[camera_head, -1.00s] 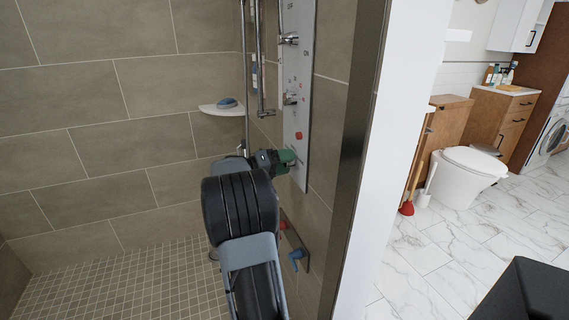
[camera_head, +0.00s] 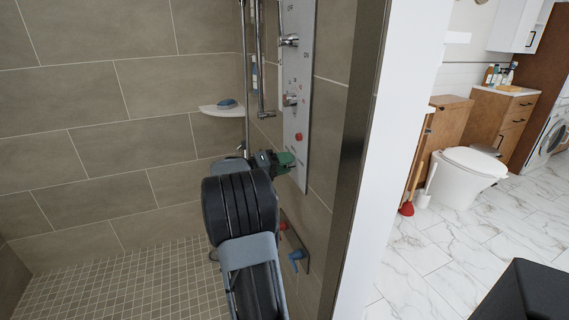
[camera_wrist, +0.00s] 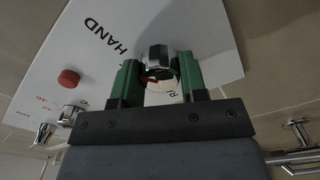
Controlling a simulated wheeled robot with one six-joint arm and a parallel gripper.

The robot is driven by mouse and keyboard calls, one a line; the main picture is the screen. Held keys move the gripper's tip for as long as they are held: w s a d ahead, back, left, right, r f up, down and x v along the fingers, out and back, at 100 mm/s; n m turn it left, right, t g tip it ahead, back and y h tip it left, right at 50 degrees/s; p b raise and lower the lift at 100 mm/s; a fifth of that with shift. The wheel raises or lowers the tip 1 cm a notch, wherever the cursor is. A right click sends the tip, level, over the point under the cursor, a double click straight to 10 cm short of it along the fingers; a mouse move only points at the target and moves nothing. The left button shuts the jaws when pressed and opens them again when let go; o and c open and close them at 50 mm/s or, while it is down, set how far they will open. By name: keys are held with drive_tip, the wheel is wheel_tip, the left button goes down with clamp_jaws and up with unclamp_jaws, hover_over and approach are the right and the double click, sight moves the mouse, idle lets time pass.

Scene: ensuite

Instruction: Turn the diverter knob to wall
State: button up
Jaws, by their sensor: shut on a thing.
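The diverter knob (camera_wrist: 158,62) is a chrome, faceted knob low on the white shower panel (camera_wrist: 215,35). The word HAND is printed beside it on the panel, and other lettering is partly covered. My gripper (camera_wrist: 158,80) has green fingers, one on each side of the knob, and is shut on it. In the head view my gripper (camera_head: 287,161) reaches the lower end of the panel, and the knob is hidden behind the fingers there. I cannot read which label the knob points to.
Two chrome controls (camera_head: 290,40) (camera_head: 290,99) and a red button (camera_head: 298,137) sit higher on the panel. A corner shelf (camera_head: 222,109) and vertical rail stand left of it. Red and blue valves (camera_head: 297,257) are below. The wall edge (camera_head: 385,140) is close on the right.

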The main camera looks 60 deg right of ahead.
drive_tip(key=n+p, duration=0.3)
drive_tip(key=n, duration=0.2)
drive_tip(key=shift+r, duration=0.15)
drive_tip(key=n+p, duration=0.2)
drive_tip(key=n, duration=0.1)
drive_tip(key=shift+p, duration=0.35)
drive_tip(key=shift+n+p, duration=0.9)
drive_tip(key=shift+n, duration=0.7)
drive_tip(key=o, duration=0.9)
drive_tip(key=v, duration=1.4)
drive_tip(key=shift+d, duration=0.1)
